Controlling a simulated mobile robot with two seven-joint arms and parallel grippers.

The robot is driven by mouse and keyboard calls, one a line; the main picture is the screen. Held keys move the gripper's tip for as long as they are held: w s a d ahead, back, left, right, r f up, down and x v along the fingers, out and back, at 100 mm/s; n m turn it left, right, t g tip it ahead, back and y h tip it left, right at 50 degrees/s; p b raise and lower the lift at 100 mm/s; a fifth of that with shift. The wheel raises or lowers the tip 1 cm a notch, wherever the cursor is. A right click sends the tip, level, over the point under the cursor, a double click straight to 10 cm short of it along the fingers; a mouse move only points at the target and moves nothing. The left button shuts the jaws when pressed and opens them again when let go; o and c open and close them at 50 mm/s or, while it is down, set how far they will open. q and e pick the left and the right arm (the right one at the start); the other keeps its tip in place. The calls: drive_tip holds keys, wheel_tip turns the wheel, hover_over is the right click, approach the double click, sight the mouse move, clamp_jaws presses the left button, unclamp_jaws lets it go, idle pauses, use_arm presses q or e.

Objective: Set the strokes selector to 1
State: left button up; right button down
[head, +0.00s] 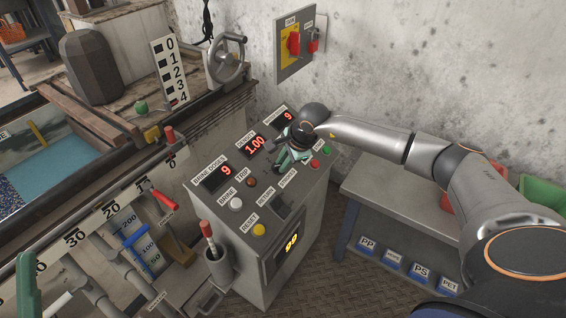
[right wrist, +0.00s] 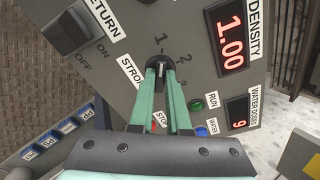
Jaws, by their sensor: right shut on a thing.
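The strokes selector (right wrist: 162,66) is a small dark rotary knob on the grey control panel (head: 210,190), with the marks 1, 2 and 3 around it in the right wrist view. My right gripper (right wrist: 162,76) has its green fingers shut on the knob, one on each side. A light line shows on the knob between the fingertips, but the mark it points to is hard to tell. In the head view my right gripper (head: 285,158) reaches down onto the panel and hides the selector. My left gripper is not in view.
Close to the selector are the green run button (right wrist: 196,105), the blue water button (right wrist: 201,131) and the return switch (right wrist: 65,34). The density display (head: 255,145) reads 1.00. A grey bench (head: 385,195) stands right of the panel, and levers stand at the left.

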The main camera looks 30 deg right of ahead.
idle(0.5)
drive_tip(key=c, duration=0.9)
unclamp_jaws()
use_arm(q)
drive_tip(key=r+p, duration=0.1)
drive_tip(key=p, duration=0.1)
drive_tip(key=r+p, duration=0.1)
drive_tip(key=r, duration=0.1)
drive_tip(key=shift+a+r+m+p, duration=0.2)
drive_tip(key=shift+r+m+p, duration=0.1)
drive_tip(key=shift+p, duration=0.05)
use_arm(e)
drive_tip(key=v, duration=1.2)
drive_tip(key=shift+r, duration=0.3)
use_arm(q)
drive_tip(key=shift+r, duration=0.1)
